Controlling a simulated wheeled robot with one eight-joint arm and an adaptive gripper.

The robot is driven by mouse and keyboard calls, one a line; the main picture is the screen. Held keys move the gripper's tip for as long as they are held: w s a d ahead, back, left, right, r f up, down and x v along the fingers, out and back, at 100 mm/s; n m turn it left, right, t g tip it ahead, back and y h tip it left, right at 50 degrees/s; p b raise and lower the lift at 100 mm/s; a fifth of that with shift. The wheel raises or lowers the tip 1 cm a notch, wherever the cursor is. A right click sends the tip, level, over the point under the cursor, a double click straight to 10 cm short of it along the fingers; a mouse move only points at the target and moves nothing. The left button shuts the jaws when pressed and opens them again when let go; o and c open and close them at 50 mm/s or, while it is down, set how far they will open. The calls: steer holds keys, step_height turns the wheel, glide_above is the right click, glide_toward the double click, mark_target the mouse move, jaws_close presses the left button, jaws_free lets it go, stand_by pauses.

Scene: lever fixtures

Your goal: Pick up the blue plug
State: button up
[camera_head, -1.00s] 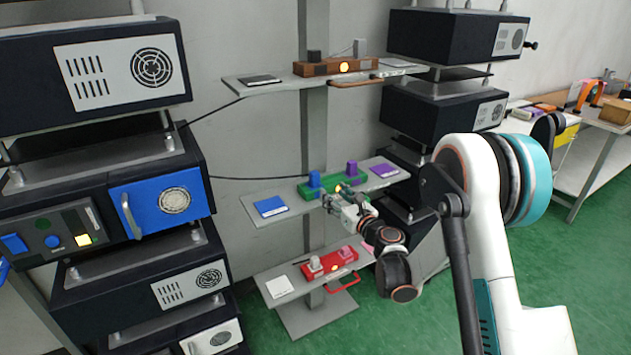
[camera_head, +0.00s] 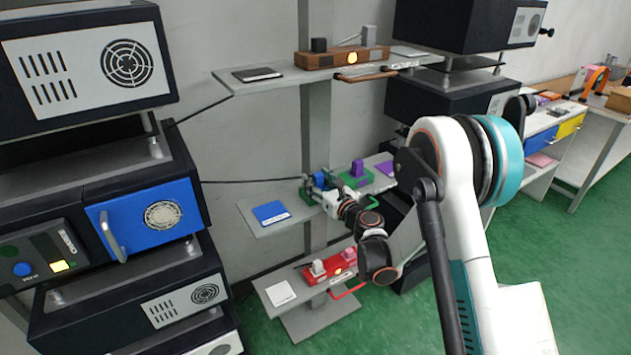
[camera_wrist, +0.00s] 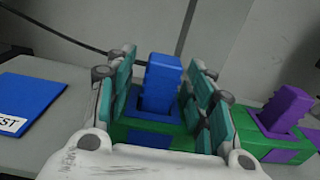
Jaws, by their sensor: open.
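The blue plug (camera_wrist: 162,84) stands upright in a blue socket on the green block (camera_wrist: 185,143), on the middle shelf. In the wrist view my gripper (camera_wrist: 165,95) is open, with one finger on each side of the plug. Small gaps seem to show beside the plug; contact is not clear. In the head view my gripper (camera_head: 322,188) is at the left end of the green block, and the blue plug (camera_head: 319,179) is partly hidden by it.
A purple plug (camera_wrist: 285,106) stands to the right on the same block. A blue card (camera_wrist: 28,104) lies on the shelf to the left. A red block (camera_head: 330,265) sits on the shelf below and a brown block (camera_head: 342,57) on the one above.

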steer(key=shift+s, duration=0.15)
steer(key=shift+c, duration=1.1)
jaws_close()
